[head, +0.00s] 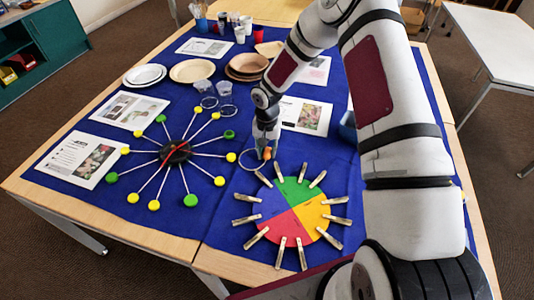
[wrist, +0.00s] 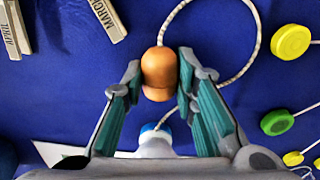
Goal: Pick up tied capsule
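The tied capsule (wrist: 159,66) is a small orange-brown wooden piece on a pale cord loop. In the wrist view it sits between the two fingertips of my gripper (wrist: 160,76), with a narrow gap visible at each side. The cord (wrist: 252,40) curves out to the right above the blue cloth. In the head view the capsule (head: 267,153) shows as a small orange spot at the tip of my gripper (head: 265,146), above the colour wheel. My gripper is open around the capsule. Whether either finger touches it is hard to tell.
The colour wheel (head: 300,210) with wooden clothespins lies just in front. A spoked model with yellow and green balls (head: 175,152) lies to the left. Plates (head: 192,71), clear cups and two more loops (head: 225,112) lie behind.

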